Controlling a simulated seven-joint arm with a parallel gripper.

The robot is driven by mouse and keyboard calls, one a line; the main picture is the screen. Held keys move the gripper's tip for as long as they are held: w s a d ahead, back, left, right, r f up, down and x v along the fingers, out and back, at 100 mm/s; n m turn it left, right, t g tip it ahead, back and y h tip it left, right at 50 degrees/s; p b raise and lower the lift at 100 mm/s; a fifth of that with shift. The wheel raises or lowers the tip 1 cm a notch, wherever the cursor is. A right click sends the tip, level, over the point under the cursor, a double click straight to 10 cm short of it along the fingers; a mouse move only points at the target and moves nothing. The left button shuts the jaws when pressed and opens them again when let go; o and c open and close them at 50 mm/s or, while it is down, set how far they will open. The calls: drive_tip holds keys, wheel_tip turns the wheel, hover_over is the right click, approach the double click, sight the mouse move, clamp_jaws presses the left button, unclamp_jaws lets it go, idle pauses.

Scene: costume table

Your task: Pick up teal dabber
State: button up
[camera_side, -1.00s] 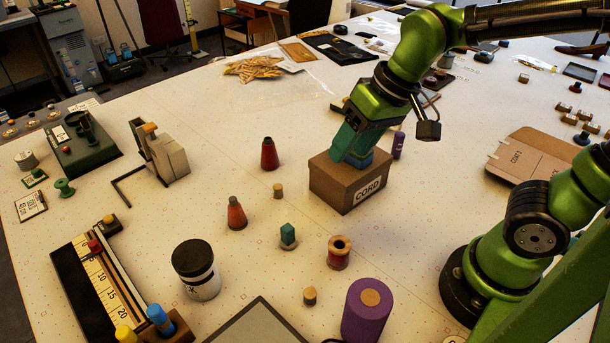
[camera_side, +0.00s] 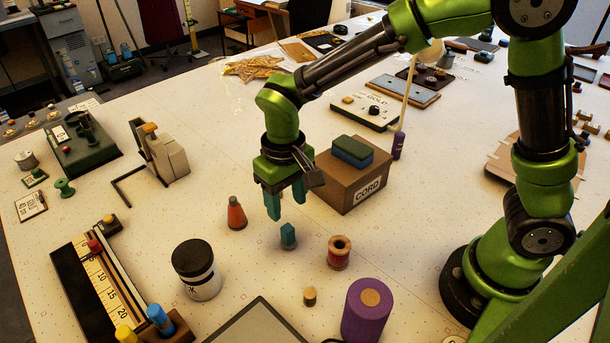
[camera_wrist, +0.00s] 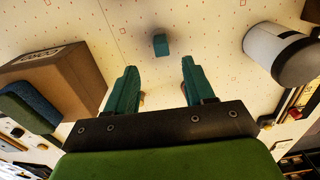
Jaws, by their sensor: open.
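The fingers do not touch the dabber.
The CORD box (camera_side: 350,178) with a green and blue sponge-like block on top stands right of my gripper. A dark-lidded jar (camera_side: 197,268) stands front left.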

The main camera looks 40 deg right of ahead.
sight(287, 228)
wheel_tip(287, 228, down, 8)
drive_tip(key=shift+a+f, duration=0.15)
drive_tip(key=shift+f, duration=0.1)
clamp_jaws()
idle(0.5)
